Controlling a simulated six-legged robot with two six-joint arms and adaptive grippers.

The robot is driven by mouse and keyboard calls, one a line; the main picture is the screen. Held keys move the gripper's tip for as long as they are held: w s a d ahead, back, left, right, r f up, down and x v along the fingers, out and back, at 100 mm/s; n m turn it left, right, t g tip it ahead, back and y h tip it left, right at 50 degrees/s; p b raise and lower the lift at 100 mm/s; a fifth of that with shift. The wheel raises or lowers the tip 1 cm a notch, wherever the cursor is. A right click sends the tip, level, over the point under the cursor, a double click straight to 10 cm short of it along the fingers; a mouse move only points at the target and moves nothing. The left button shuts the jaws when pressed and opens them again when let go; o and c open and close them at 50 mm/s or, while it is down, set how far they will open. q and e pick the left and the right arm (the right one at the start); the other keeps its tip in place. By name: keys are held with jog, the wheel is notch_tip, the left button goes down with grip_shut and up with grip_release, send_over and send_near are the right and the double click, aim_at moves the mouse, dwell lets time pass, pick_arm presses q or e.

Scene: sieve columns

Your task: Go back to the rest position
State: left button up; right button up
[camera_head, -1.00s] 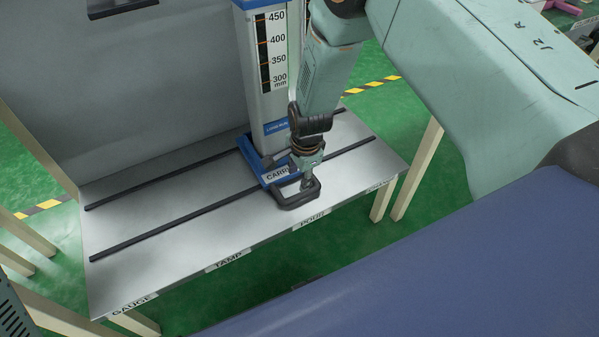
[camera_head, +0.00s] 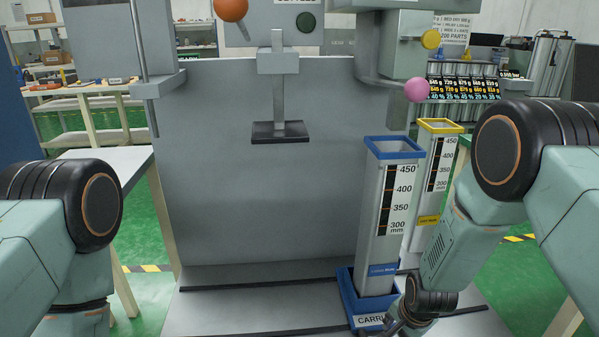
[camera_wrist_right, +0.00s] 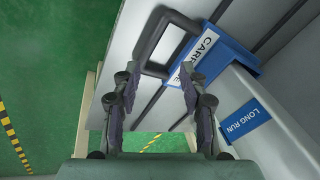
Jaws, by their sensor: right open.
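My right arm reaches down at the right in the head view, and its gripper (camera_head: 400,322) is low beside the blue carriage (camera_head: 346,288). In the right wrist view the gripper (camera_wrist_right: 158,74) has its two fingers spread apart with nothing between them. The carriage's dark loop handle (camera_wrist_right: 148,38) lies just beyond the fingertips; I cannot tell how large the gap is. A grey column with a blue rim (camera_head: 392,147) stands upright in the carriage. My left arm is bent at the left edge in the head view; its gripper is out of the picture.
A yellow-rimmed column (camera_head: 438,127) stands behind the blue-rimmed one. A grey machine panel (camera_head: 250,200) rises behind the railed bench (camera_head: 215,310). An orange ball knob (camera_head: 231,9) and a pink one (camera_head: 417,90) stick out from the machine. Green floor lies around the bench.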

jog(key=s+r+n+g+p, duration=0.1)
jog(key=s+n+p, duration=0.1)
jog(key=s, duration=0.9)
jog(key=s+r+n+g+p, duration=0.1)
jog(key=s+n, duration=0.4)
jog(key=s, duration=0.6)
jog(key=s+r+n+g+p, duration=0.1)
jog(key=s+r+n+p, duration=0.2)
jog(key=s, duration=0.8)
jog(key=shift+s+a+r+n+p, duration=0.3)
jog(key=shift+n+p, duration=0.3)
jog(key=shift+p, duration=0.55)
jog(key=shift+f, duration=0.1)
